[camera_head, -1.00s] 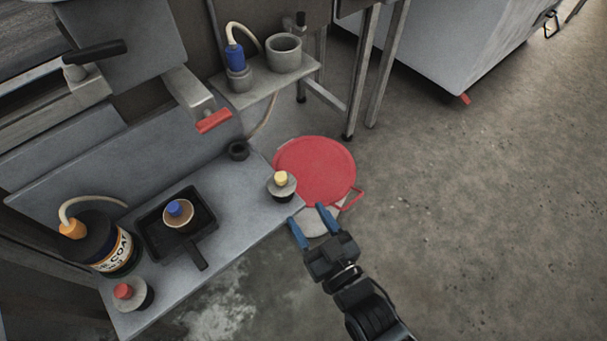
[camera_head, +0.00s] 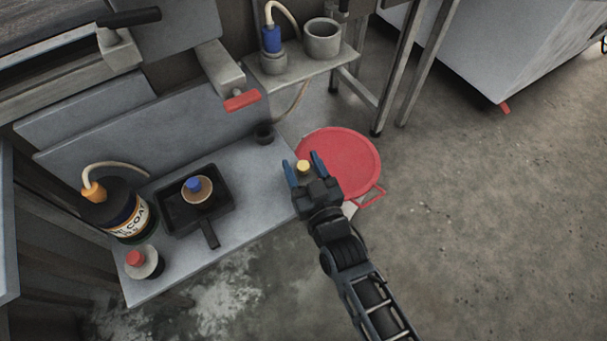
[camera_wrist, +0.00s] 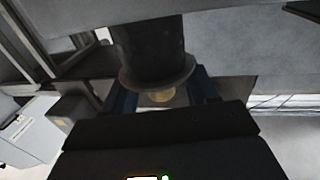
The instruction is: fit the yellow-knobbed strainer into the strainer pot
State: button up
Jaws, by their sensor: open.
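The yellow-knobbed strainer (camera_head: 303,166) stands at the right end of the grey bench, mostly hidden behind my gripper in the head view. The wrist view shows its yellow knob (camera_wrist: 161,97), wide rim and dark cylindrical body (camera_wrist: 150,48). My gripper (camera_head: 302,167) is open, its blue fingers on either side of the knob; I cannot tell whether they touch it. An open grey pot (camera_head: 322,40) stands on the small shelf at the back, and a small dark open ring or cup (camera_head: 265,134) sits at the bench's back edge. Which is the strainer pot is not clear.
A blue-knobbed piece (camera_head: 195,188) sits in a black pan (camera_head: 183,215), a red-knobbed one (camera_head: 144,262) at the front left near a labelled can (camera_head: 127,222). A blue-capped hose fitting (camera_head: 272,45) stands beside the grey pot. A red round lid (camera_head: 350,160) lies right of the bench.

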aim_at(316, 177)
grip_shut()
dwell(0.5)
jog(key=shift+r, duration=0.1)
jog(key=shift+r+p, duration=0.65)
jog(key=shift+r, duration=1.3)
jog(key=shift+s+d+r+b, duration=0.15)
jog(key=shift+s+d+b, duration=0.05)
jog(key=shift+d+b, duration=0.2)
jog(key=shift+s+d+r, duration=0.15)
jog(key=shift+d+r, duration=0.2)
jog(key=shift+d, duration=0.2)
jog(key=shift+s+d+r, duration=0.15)
jog(key=shift+d+r, duration=0.2)
jog(key=shift+d, duration=0.15)
jog(key=s+d+r, duration=0.2)
jog(key=d+r, duration=0.3)
jog(key=d, duration=0.3)
jog(key=d+f+m+h+p, duration=0.2)
jog(key=d+h+p, duration=0.1)
jog(key=d, duration=0.3)
jog(key=s+d+f+m+t+h+p, duration=0.1)
jog(key=d+f+m+h+p, duration=0.1)
jog(key=d+f+h+p, duration=0.1)
jog(key=shift+s+d+f+m+h+p, duration=0.15)
jog(key=shift+d+f+m+h+p, duration=0.25)
jog(key=shift+d+p, duration=0.95)
